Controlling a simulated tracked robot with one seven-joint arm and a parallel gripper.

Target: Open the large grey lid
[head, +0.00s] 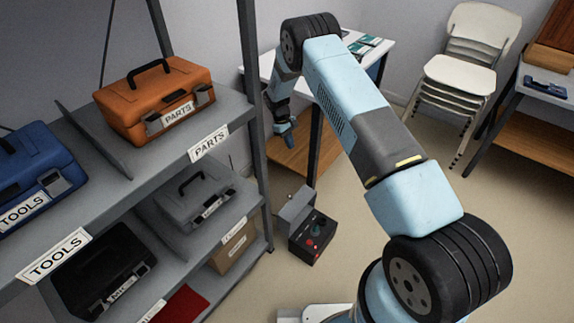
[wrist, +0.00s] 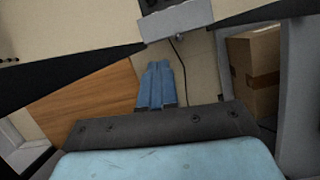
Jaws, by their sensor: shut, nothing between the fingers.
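A dark control box (head: 312,246) with red buttons stands on the floor beside the shelf. A grey lid-like panel (head: 296,207) rises at its back left, and the buttons show uncovered in front of it. In the wrist view a grey panel edge (wrist: 175,20) lies beyond my fingers, apart from them, with part of the dark box next to it. My gripper (head: 287,134) hangs above and behind the box in the head view, between the shelf and the white table. Its blue fingers (wrist: 157,66) are together and empty. How far the panel is swung is hard to tell.
The grey shelf (head: 240,112) at left holds an orange case (head: 155,100), a blue case (head: 35,178), a grey case (head: 195,195) and a cardboard box (head: 232,247). A white table (head: 350,58) stands behind my gripper. Stacked chairs (head: 462,80) stand at right; the floor between is clear.

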